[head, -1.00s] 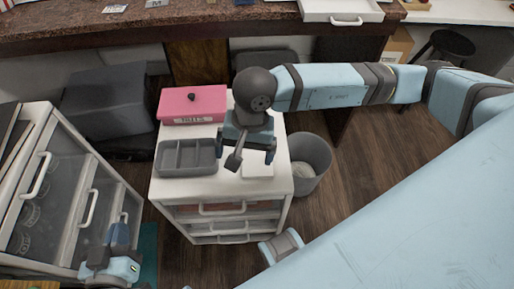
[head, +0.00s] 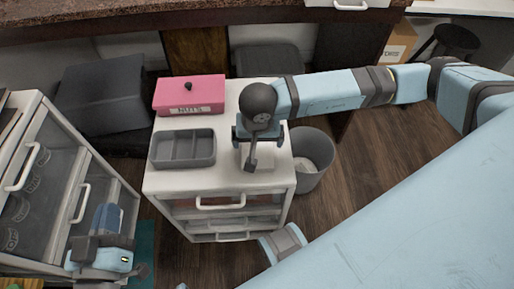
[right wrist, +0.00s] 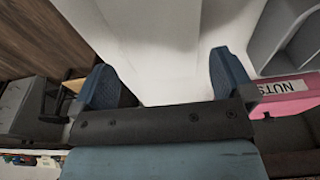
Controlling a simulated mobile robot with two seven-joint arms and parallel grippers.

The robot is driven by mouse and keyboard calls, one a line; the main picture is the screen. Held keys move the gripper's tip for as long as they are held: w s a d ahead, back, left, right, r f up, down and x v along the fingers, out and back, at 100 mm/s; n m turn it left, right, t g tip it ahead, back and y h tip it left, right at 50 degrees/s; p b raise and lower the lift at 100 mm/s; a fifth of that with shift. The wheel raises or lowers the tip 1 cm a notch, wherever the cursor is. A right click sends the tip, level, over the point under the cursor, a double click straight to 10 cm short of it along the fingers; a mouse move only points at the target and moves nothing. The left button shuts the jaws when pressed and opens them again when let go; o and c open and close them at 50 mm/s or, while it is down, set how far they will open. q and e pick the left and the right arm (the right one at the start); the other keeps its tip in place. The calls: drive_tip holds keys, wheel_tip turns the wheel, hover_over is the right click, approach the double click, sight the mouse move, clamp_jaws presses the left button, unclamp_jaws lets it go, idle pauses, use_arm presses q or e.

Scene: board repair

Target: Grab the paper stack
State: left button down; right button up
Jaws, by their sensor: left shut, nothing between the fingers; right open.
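The paper stack (head: 265,158) is a small white pile on top of the white drawer cabinet (head: 215,182), near its right edge. It is partly hidden in the head view by my right gripper (head: 261,138), which is over it with its fingers apart. In the right wrist view, a pale shape that looks like the stack (right wrist: 165,85) lies between the two open blue fingers (right wrist: 166,80). I cannot tell whether the fingers touch it. My left gripper (head: 141,271) is shut and empty at the lower left, away from the stack.
A grey divided tray (head: 183,160) and a pink box labelled NUTS (head: 190,95) share the cabinet top, left of my right gripper. A grey bin (head: 311,175) stands right of the cabinet. A drawer unit (head: 60,150) stands at the left.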

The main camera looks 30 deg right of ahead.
sight(257, 147)
drive_tip(key=f, duration=0.2)
drive_tip(key=f+b, duration=0.1)
drive_tip(key=f, duration=0.1)
drive_tip(key=shift+w+d, duration=0.1)
drive_tip(key=shift+w, duration=0.25)
drive_tip(key=c, duration=0.7)
use_arm(q)
drive_tip(key=shift+s+d+r+t+h, duration=0.1)
drive_tip(key=shift+d+r+t+h, duration=0.15)
drive_tip(key=shift+r, duration=0.3)
drive_tip(key=shift+s+d+r+t+h, duration=0.15)
drive_tip(key=shift+r+t+h, duration=0.15)
drive_tip(key=shift+r, duration=0.25)
drive_tip(key=shift+w, duration=0.15)
